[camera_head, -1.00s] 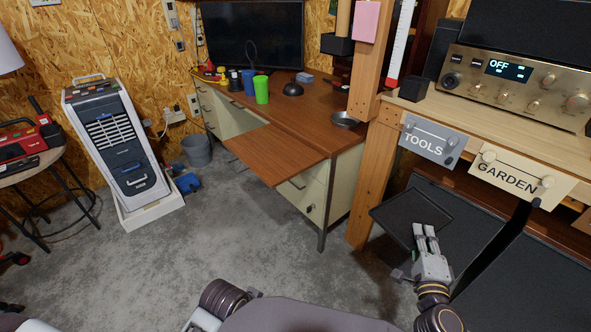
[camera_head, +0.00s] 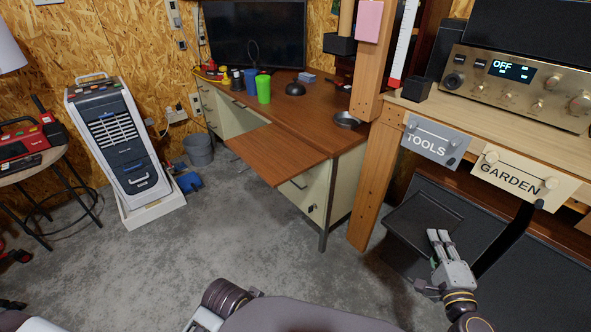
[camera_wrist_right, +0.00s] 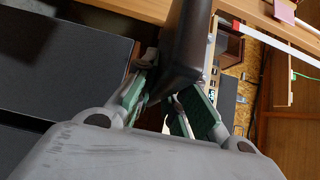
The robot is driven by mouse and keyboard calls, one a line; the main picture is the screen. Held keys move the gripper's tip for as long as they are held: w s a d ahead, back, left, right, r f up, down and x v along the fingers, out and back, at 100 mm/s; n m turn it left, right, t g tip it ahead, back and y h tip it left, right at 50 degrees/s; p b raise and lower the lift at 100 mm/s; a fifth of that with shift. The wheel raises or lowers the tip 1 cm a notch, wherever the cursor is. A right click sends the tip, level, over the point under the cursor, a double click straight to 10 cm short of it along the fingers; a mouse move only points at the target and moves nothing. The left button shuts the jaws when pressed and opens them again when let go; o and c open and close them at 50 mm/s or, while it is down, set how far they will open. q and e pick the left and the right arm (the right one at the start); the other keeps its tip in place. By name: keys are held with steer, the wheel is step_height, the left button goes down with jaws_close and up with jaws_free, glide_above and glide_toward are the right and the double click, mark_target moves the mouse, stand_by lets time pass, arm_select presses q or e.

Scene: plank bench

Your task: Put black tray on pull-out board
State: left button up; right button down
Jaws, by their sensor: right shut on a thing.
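The black tray (camera_head: 425,218) is at the lower right in the head view, in front of the low dark shelf under the wooden bench. My right gripper (camera_head: 439,236) is shut on the edge of the tray. In the right wrist view the tray (camera_wrist_right: 185,45) shows edge-on between the green-padded fingers (camera_wrist_right: 168,105). The pull-out board (camera_head: 276,153) is a brown wooden leaf extended from the desk, bare on top. The tray is to the right of the board and apart from it, beyond the wooden post. My left gripper is not in view.
A wooden post (camera_head: 374,190) stands between the tray and the desk (camera_head: 330,122). The bench above bears a TOOLS sign (camera_head: 433,141), a GARDEN sign (camera_head: 510,174) and a silver receiver (camera_head: 515,82). The grey floor (camera_head: 215,235) before the board is clear.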

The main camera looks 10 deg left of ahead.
mark_target(409, 206)
steer(key=shift+d, duration=0.4)
steer(key=shift+w+a+r+n+g+y, duration=0.1)
steer(key=shift+w+a+r+n+y, duration=0.2)
steer(key=shift+w+a+y, duration=0.2)
steer(key=shift+w+a+r+n+g+y, duration=0.1)
steer(key=shift+w+a+r+n+y, duration=0.2)
steer(key=shift+w+y, duration=0.3)
steer(key=shift+w+a+r+n+g+y, duration=0.1)
steer(key=shift+w+a+r+n+y, duration=0.1)
steer(key=shift+w+a+n+y, duration=0.3)
steer(key=shift+w+a+r+n+g+y, duration=0.2)
steer(key=shift+w+a+n+y, duration=0.1)
steer(key=shift+w+a+y, duration=0.25)
steer(key=shift+w+a+r+n+g+y, duration=0.15)
steer(key=shift+w+a+n+y, duration=0.15)
steer(key=shift+w, duration=0.35)
steer(key=shift+w+a+r+n+g+y, duration=0.1)
steer(key=shift+w+a+n+g+y, duration=0.45)
steer(key=shift+w, duration=0.3)
steer(key=shift+w+a+r+n+g+y, duration=0.1)
steer(key=shift+w+a+n+g+y, duration=0.2)
steer(key=shift+w+a+y, duration=0.4)
steer(key=shift+w+d, duration=0.1)
steer(key=shift+w, duration=0.25)
steer(key=shift+w+n+y, duration=0.15)
steer(key=shift+n+y, duration=0.1)
steer(key=shift+y, duration=0.05)
steer(key=shift+w+g+y, duration=0.3)
steer(key=shift+w, duration=0.2)
